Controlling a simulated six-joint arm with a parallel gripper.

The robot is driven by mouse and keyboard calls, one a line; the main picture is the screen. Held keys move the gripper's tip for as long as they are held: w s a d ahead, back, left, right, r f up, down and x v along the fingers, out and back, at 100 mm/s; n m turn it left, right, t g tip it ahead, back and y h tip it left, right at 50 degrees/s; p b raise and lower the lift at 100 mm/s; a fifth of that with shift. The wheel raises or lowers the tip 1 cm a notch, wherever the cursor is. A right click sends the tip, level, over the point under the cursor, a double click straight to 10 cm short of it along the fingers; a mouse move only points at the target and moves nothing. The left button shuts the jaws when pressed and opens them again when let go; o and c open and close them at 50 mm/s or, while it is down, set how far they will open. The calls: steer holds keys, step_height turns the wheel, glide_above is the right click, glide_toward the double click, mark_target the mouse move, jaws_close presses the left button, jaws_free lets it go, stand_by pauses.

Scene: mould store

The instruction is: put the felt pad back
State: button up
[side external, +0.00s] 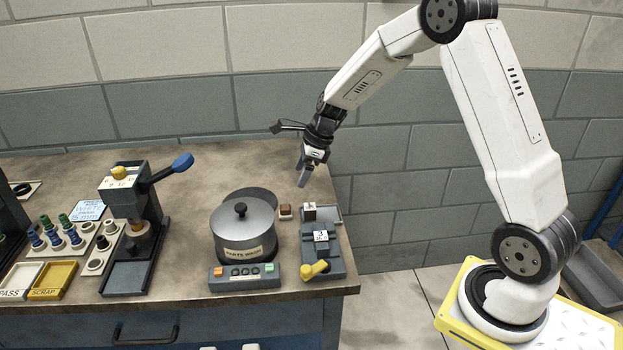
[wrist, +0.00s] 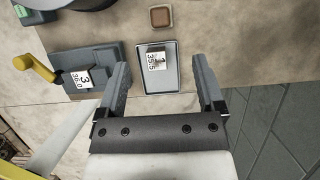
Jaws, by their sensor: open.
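My gripper (side external: 304,180) hangs above the right part of the bench, open and empty. In the wrist view its two fingers (wrist: 162,82) are spread wide, with the small grey tray (wrist: 172,85) below and beyond them. A numbered block (wrist: 156,60) stands in that tray. A small brown square piece (side external: 286,208) sits in a pale square holder to the left of the tray. It also shows at the top of the wrist view (wrist: 160,17). It may be the felt pad, but I cannot tell its material.
A grey fixture (side external: 322,262) with a yellow knob and a numbered block adjoins the tray. A lidded grey pot (side external: 243,235) stands left of it, behind a button panel (side external: 244,278). A lever press (side external: 135,215) and plug racks are farther left. The bench ends just right of the tray.

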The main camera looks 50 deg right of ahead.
steer(key=s+a+n+h, duration=0.1)
steer(key=s+a+n, duration=0.3)
steer(key=s+n, duration=0.6)
steer(key=s+a+n+h, duration=0.2)
steer(key=s+a+n, duration=0.3)
steer(key=s+n, duration=0.5)
steer(key=r+n, duration=0.1)
steer(key=n, duration=0.6)
steer(key=shift+a+g, duration=0.25)
steer(key=shift+g, duration=0.05)
